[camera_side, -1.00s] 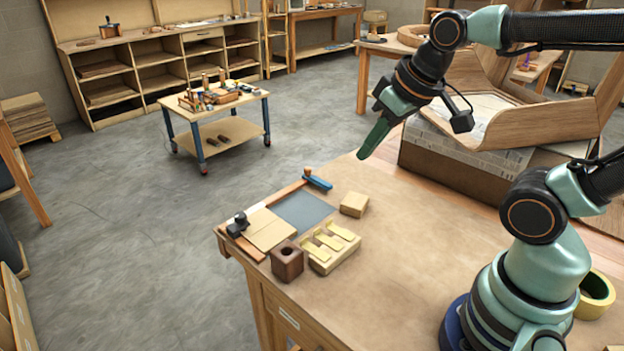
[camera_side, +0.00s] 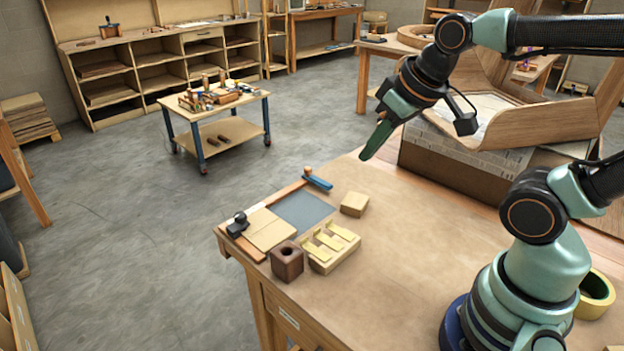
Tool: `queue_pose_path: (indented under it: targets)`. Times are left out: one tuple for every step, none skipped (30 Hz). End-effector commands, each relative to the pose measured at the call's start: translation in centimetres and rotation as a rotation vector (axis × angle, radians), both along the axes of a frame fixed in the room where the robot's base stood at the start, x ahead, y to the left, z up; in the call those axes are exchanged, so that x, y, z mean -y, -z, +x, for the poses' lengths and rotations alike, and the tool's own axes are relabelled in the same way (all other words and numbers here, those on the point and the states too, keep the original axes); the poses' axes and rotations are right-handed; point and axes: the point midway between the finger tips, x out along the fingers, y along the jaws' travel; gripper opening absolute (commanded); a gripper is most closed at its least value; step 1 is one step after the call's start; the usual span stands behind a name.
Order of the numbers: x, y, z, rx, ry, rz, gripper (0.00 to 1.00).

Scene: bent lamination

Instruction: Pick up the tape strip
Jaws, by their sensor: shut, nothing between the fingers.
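Several pale yellow tape strips (camera_side: 328,241) lie side by side across a light wooden block (camera_side: 338,262) near the front left of the workbench. They stick out a little past the block's near edge. My gripper (camera_side: 363,157) is shut and empty. It hangs in the air above the bench's far edge, tilted down and to the left, well up and back from the strips. Nothing hides the strips.
A dark wooden block with a hole (camera_side: 287,262) stands left of the strip block. A small wooden block (camera_side: 354,204), a grey mat (camera_side: 302,211) and a blue-handled tool (camera_side: 318,181) lie behind. A curved wooden form (camera_side: 520,127) stands at right. A tape roll (camera_side: 597,295) lies beside my base. The bench middle is clear.

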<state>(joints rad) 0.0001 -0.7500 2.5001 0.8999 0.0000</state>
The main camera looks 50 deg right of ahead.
Motion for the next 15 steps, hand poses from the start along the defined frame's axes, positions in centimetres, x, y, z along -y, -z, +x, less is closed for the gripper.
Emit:
queue_pose_path:
  targets:
    - [0.00,0.00,0.00,0.000,0.000,0.000,0.00]
    - [0.00,0.00,0.00,0.000,0.000,0.000,0.12]
    - [0.00,0.00,0.00,0.000,0.000,0.000,0.27]
    - [0.00,0.00,0.00,0.000,0.000,0.000,0.38]
    - [0.00,0.00,0.00,0.000,0.000,0.000,0.38]
    - [0.00,0.00,0.01,0.000,0.000,0.000,0.38]
    - [0.00,0.00,0.01,0.000,0.000,0.000,0.38]
    - [0.00,0.00,0.00,0.000,0.000,0.000,0.38]
    - [0.00,0.00,0.00,0.000,0.000,0.000,0.38]
    - [0.00,0.00,0.00,0.000,0.000,0.000,0.38]
    - [0.00,0.00,0.00,0.000,0.000,0.000,0.38]
    - [0.00,0.00,0.01,0.000,0.000,0.000,0.38]
    - [-0.01,0.00,0.02,-0.001,-0.003,-0.001,0.38]
    - [-0.02,0.00,0.07,-0.003,-0.008,-0.004,0.38]
    - [-0.04,0.00,0.19,-0.009,-0.022,-0.010,0.38]
